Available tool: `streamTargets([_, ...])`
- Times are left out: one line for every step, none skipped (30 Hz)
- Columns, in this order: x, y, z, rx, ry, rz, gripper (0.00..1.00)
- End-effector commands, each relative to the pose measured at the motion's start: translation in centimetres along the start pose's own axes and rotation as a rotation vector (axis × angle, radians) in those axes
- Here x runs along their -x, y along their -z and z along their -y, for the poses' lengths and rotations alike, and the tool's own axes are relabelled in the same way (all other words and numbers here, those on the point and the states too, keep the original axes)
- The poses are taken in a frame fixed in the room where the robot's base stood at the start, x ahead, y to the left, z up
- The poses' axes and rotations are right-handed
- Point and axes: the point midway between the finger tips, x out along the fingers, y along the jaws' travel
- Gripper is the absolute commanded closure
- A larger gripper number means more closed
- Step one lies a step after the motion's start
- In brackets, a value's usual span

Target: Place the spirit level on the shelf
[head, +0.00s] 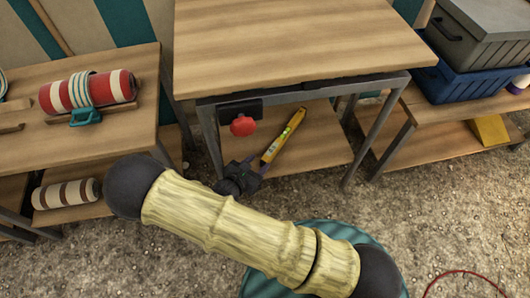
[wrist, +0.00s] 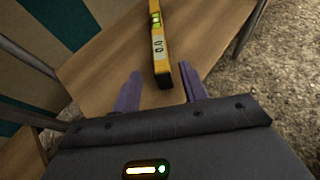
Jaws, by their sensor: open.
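The yellow spirit level (head: 281,140) with a green vial lies on the lower wooden shelf (head: 322,146) of the middle table. In the wrist view the spirit level (wrist: 157,38) points down toward my gripper (wrist: 161,88). Its near end sits between the lines of the two purple fingers. The fingers are apart and nothing is clamped between them. In the head view my gripper (head: 244,172) is at the shelf's front left, close to the level's near end. I cannot tell whether a finger touches the level.
The middle table's top (head: 290,45) overhangs the shelf, with metal legs (head: 376,130) at the sides. A red knob (head: 243,125) hangs under its front edge. A left table (head: 100,130) holds a striped red roll (head: 105,90). Crates (head: 475,70) stand at right. Gravel floor lies in front.

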Motion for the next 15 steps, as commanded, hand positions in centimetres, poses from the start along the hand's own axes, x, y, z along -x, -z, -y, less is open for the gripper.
streamTargets([1.3,-0.4,-0.1,0.002,-0.004,-0.001,0.57])
streamTargets([1.8,-0.4,0.0,0.001,-0.003,-0.001,0.57])
streamTargets([2.5,-0.4,-0.1,0.000,-0.003,0.000,0.57])
streamTargets([2.9,-0.3,-0.1,-0.001,-0.003,0.000,0.57])
streamTargets([3.2,-0.3,-0.1,0.000,-0.003,0.000,0.57])
streamTargets([3.6,-0.2,-0.1,0.000,-0.002,0.000,0.57])
streamTargets([3.9,-0.2,0.0,0.000,-0.001,0.000,0.57])
streamTargets([4.0,-0.2,0.0,0.000,-0.001,0.000,0.57])
streamTargets([4.2,-0.1,0.0,0.000,-0.001,0.000,0.57])
streamTargets([4.3,-0.1,0.0,0.000,-0.001,0.000,0.57])
streamTargets([4.3,0.0,0.0,0.000,0.000,0.000,0.57])
streamTargets([4.3,0.0,0.0,0.000,0.000,0.000,0.57])
streamTargets([4.3,0.0,0.0,0.000,0.000,0.000,0.57])
streamTargets([4.3,0.0,0.0,0.000,0.000,0.000,0.57])
streamTargets([4.3,0.0,0.0,0.000,0.000,0.000,0.57])
